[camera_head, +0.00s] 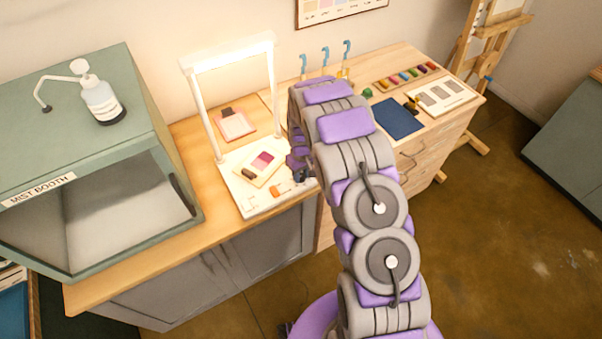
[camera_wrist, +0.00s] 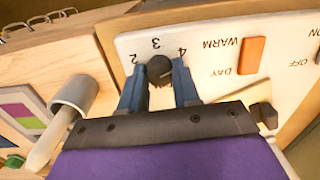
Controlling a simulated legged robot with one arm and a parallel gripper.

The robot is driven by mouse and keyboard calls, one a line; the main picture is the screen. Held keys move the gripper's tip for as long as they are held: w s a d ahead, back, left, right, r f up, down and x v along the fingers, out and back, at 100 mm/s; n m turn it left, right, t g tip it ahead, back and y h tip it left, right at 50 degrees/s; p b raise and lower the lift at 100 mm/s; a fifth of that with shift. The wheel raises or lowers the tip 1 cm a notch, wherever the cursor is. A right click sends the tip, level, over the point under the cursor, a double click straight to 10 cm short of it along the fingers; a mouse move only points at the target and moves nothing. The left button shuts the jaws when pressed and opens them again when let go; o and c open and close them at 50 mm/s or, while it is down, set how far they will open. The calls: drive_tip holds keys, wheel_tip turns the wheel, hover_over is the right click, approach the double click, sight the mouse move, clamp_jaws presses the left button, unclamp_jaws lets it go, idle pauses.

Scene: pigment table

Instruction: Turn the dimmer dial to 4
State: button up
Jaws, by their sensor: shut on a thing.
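The dimmer dial (camera_wrist: 160,68) is a small dark round knob on a white panel (camera_wrist: 205,30), with the numbers 2, 3 and 4 printed around it. My gripper (camera_wrist: 158,76) has its two blue fingers on either side of the dial and is shut on it. I cannot make out a pointer mark on the knob. In the head view my gripper (camera_head: 300,170) is at the right edge of the white lamp base (camera_head: 248,204), and the dial is hidden there.
An orange switch (camera_wrist: 251,55) labelled WARM and DAY sits beside the dial. A grey mortar with a pestle (camera_wrist: 75,92) stands close by. The lit lamp frame (camera_head: 232,50) rises over the base, which holds a swatch card (camera_head: 251,178). A mist booth (camera_head: 90,190) stands at left.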

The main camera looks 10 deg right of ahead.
sight(302, 175)
drive_tip(key=shift+n, duration=0.7)
drive_tip(key=o, duration=1.1)
drive_tip(key=shift+c, duration=0.2)
wheel_tip(302, 175, up, 17)
drive_tip(key=shift+w+d, duration=0.15)
drive_tip(key=shift+r, duration=0.15)
drive_tip(key=s+r+m+b, duration=0.25)
drive_tip(key=s+r, duration=0.45)
drive_tip(key=s, duration=0.4)
drive_tip(key=s+m+g+b, duration=0.1)
drive_tip(key=s+m+b, duration=0.2)
drive_tip(key=s, duration=2.9)
drive_tip(key=shift+r+g+b, duration=0.35)
drive_tip(key=shift+g+b, duration=0.05)
drive_tip(key=shift+b, duration=0.75)
